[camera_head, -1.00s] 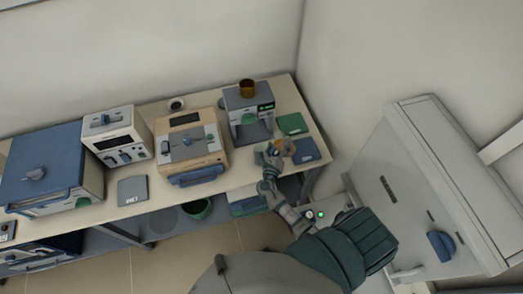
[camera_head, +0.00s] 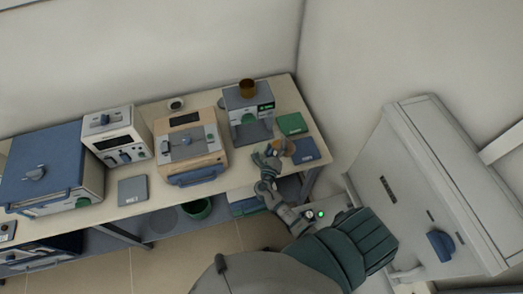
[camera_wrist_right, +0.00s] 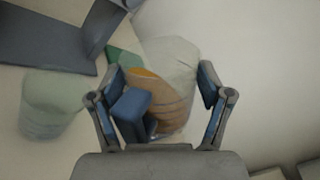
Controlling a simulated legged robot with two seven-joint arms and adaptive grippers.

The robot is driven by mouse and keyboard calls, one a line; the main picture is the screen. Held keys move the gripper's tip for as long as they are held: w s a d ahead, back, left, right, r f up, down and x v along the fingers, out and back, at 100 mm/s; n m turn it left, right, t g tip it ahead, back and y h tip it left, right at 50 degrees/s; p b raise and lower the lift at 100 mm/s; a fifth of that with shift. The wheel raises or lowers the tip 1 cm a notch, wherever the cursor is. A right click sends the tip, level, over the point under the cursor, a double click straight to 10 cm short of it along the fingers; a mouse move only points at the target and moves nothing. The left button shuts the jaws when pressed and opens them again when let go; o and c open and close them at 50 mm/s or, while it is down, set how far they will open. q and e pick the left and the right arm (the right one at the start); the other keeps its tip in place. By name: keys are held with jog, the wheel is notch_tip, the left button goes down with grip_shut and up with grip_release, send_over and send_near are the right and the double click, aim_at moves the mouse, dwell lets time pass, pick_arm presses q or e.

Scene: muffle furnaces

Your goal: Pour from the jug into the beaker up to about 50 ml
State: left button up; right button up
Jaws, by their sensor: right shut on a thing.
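My right gripper (camera_head: 271,154) is shut on the jug (camera_head: 284,147), a clear vessel with amber-brown liquid, over the right end of the bench. In the right wrist view the jug (camera_wrist_right: 172,92) sits between the blue-padded fingers (camera_wrist_right: 160,108), and its liquid lies slanted across it. A pale greenish see-through vessel, which looks like the beaker (camera_wrist_right: 52,103), stands apart to the left in the wrist view. Its level cannot be read, and I cannot make it out in the head view. No stream of liquid shows. My left gripper is out of view.
A grey machine (camera_head: 248,112) with an amber container (camera_head: 247,88) on top stands behind the gripper. Green (camera_head: 292,124) and blue (camera_head: 305,150) flat pads lie at the bench's right end. Furnaces (camera_head: 188,150) fill the bench to the left; a large cabinet (camera_head: 425,190) stands right.

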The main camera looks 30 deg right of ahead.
jog(key=shift+a+r, duration=0.1)
jog(key=shift+a, duration=0.55)
jog(key=shift+a+r+n, duration=0.15)
jog(key=shift+a+n, duration=0.25)
jog(key=shift+a, duration=0.3)
jog(key=shift+d, duration=0.45)
jog(key=shift+w+d+f, duration=0.1)
jog(key=shift+d+f, duration=0.15)
jog(key=shift+f, duration=0.05)
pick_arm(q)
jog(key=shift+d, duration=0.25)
pick_arm(e)
jog(key=shift+a+n, duration=0.2)
jog(key=shift+n, duration=0.1)
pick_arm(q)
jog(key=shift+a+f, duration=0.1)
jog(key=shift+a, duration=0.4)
pick_arm(e)
jog(key=shift+a, duration=0.2)
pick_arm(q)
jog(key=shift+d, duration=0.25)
pick_arm(e)
jog(key=shift+d+f+n, duration=0.25)
jog(key=shift+d+n, duration=0.05)
jog(key=shift+d, duration=0.3)
